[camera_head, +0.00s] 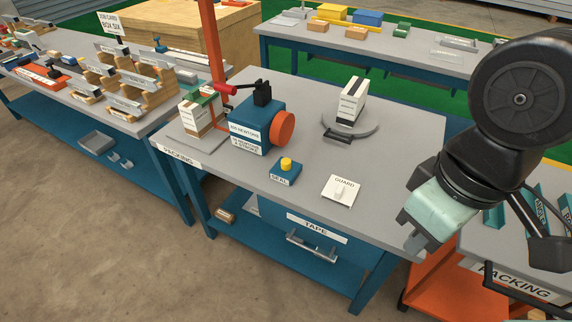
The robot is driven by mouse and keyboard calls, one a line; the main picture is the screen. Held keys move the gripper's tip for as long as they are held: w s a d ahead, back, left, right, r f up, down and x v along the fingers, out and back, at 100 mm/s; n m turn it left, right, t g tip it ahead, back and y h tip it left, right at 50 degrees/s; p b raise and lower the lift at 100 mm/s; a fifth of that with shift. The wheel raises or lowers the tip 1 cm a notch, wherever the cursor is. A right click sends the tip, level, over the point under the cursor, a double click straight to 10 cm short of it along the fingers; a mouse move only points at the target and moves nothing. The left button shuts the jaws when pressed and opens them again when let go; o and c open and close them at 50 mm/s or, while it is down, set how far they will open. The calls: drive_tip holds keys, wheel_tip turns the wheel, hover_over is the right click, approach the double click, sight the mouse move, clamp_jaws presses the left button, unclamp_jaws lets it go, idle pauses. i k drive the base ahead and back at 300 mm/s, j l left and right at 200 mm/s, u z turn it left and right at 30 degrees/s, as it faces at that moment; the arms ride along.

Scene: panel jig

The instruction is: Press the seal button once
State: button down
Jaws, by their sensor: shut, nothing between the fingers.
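The seal button is a yellow knob (286,164) on top of a small blue box (285,174) labelled SEAL. It stands near the front edge of the grey packing table (236,178). My gripper (412,246) is at the right, beyond the table's right front corner, pointing down and to the left. It is shut and empty. It is well apart from the button. The fingertips are small and partly dark in this view.
A white GUARD plate with a switch (340,190) lies right of the button. A blue machine with an orange knob (257,129) and a red post (212,50) stand behind it to the left. A white box (351,100) stands on a round turntable (349,125). Bare tabletop surrounds the button.

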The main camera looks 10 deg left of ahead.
sight(285, 162)
drive_tip(key=j+z, duration=0.2)
drive_tip(key=j, duration=0.45)
drive_tip(key=j+z, duration=0.2)
drive_tip(key=j, duration=0.5)
drive_tip(key=j+z, duration=0.15)
drive_tip(key=j, duration=0.5)
drive_tip(key=k+j+z, duration=0.2)
drive_tip(key=j, duration=0.5)
drive_tip(key=i, duration=0.05)
